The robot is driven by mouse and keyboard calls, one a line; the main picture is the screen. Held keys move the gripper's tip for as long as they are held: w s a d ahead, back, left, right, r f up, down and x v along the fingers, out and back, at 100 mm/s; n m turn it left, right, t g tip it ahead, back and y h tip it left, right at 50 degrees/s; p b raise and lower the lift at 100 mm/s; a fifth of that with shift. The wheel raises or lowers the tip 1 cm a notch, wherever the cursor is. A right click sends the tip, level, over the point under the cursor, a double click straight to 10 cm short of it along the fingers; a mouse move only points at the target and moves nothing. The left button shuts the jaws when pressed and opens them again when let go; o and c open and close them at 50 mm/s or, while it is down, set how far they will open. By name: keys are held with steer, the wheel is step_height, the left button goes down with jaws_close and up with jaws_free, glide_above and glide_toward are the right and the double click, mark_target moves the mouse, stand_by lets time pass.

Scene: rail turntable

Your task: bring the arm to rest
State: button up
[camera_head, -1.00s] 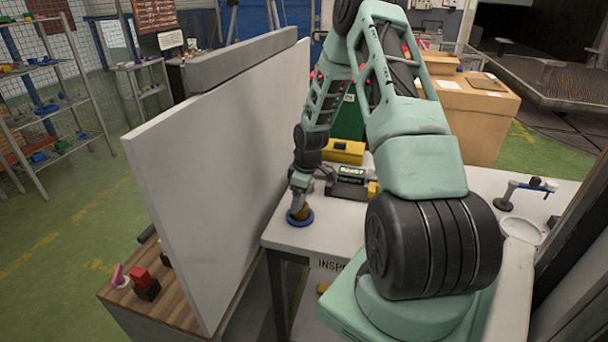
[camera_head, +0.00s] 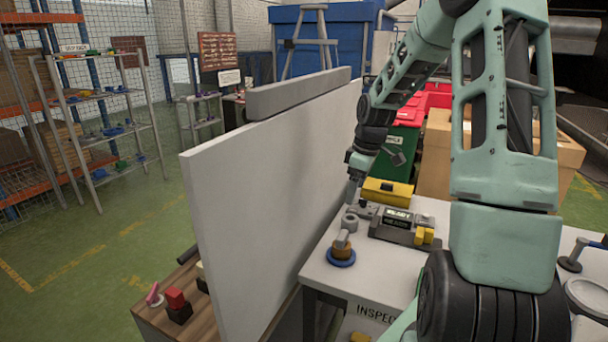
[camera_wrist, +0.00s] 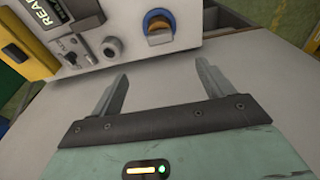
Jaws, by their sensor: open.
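My gripper (camera_head: 354,188) is above the back left of the white inspection table (camera_head: 318,272), close to the white partition panel. A brass-coloured part with a grey top (camera_head: 342,246) stands upright on a blue round base at the table's left front. The gripper is apart from it, above and behind. The arm is bent, reaching forward and down from the right.
A grey tester (camera_head: 396,226) with a lit display stands on the table, also seen in the wrist view (camera_wrist: 118,42). A yellow box (camera_head: 388,192) is behind it. The tall white partition (camera_head: 270,190) stands left of the arm. A wooden bench (camera_head: 165,322) lies beyond it.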

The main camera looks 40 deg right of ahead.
steer(key=shift+a, duration=0.1)
steer(key=s+a+b, duration=0.1)
steer(key=s+a, duration=0.3)
steer(key=a, duration=0.8)
steer(key=s+a+m, duration=0.1)
steer(key=s+a, duration=0.2)
steer(key=a, duration=0.9)
steer(key=s+a+b, duration=0.1)
steer(key=s+a, duration=0.3)
steer(key=a, duration=0.8)
steer(key=s+a+n+g+b, duration=0.1)
steer(key=s+a+n, duration=0.3)
steer(key=s+a, duration=0.5)
steer(key=shift+s+r+g, duration=0.2)
steer(key=shift+g, duration=0.1)
